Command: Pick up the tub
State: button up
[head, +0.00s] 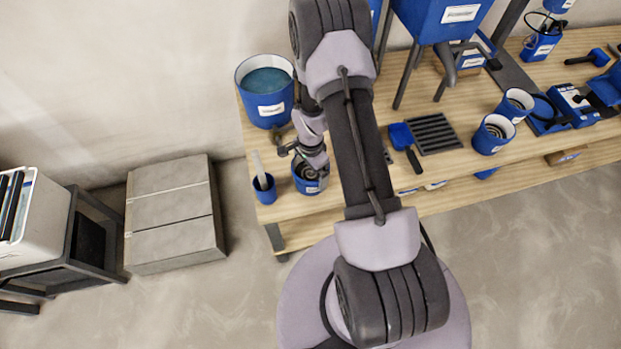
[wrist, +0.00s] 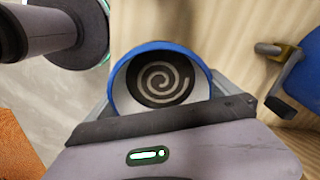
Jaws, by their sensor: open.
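The tub (head: 308,184) is a small blue cup-shaped container with a white label, near the left front of the wooden bench. In the wrist view the tub (wrist: 160,82) shows its blue rim, white inside and dark contents with a pale spiral. My gripper (head: 312,168) is right at the tub and partly covers it from above. In the wrist view, grey finger parts show at the left and right of the tub, and the gripper body hides its near side. The jaws are open; whether a finger touches the tub cannot be told.
A slim blue cup (head: 264,188) with an upright tool stands just left of the tub. A large blue bucket (head: 265,91) is behind. A blue trowel (head: 404,142) and dark grate (head: 433,134) lie right. Similar tubs (head: 494,134) stand further right. Grey blocks (head: 172,217) sit on the floor.

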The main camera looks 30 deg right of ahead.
jog(key=shift+w+f, duration=0.1)
jog(key=shift+f, duration=0.05)
jog(key=c, duration=1.7)
jog(key=shift+c, duration=0.2)
